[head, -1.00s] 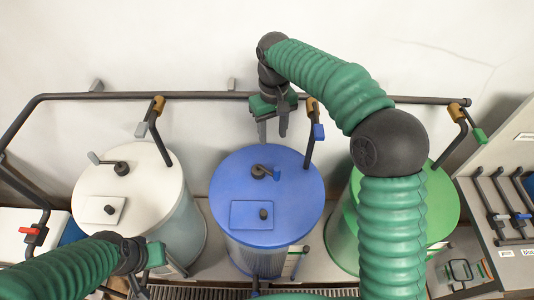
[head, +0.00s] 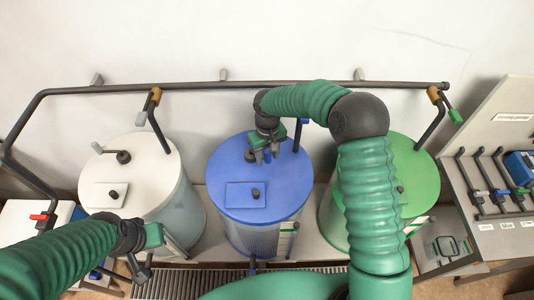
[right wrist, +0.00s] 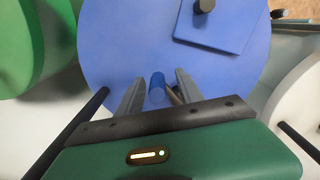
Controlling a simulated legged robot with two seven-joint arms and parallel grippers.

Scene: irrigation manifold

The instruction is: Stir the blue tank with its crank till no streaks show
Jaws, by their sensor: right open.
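The blue tank (head: 230,178) stands in the middle of the head view, with a flat hatch and black knob on its lid. Its crank hub (head: 250,155) is dark and sits near the lid's middle, partly hidden by my right gripper (head: 267,157). In the right wrist view, the blue crank handle (right wrist: 157,86) stands between the two open fingers of the right gripper (right wrist: 160,92), with no clear grip on it. Faint vertical lines show on the tank's front wall. My left gripper (head: 143,270) is low at the left, away from the blue tank; its opening is unclear.
A white tank (head: 145,165) stands at left and a green tank (head: 415,165) at right, partly behind my right arm. A dark pipe (head: 200,87) runs behind them, with valve levers hanging down. A rack of levers (head: 490,190) is at far right.

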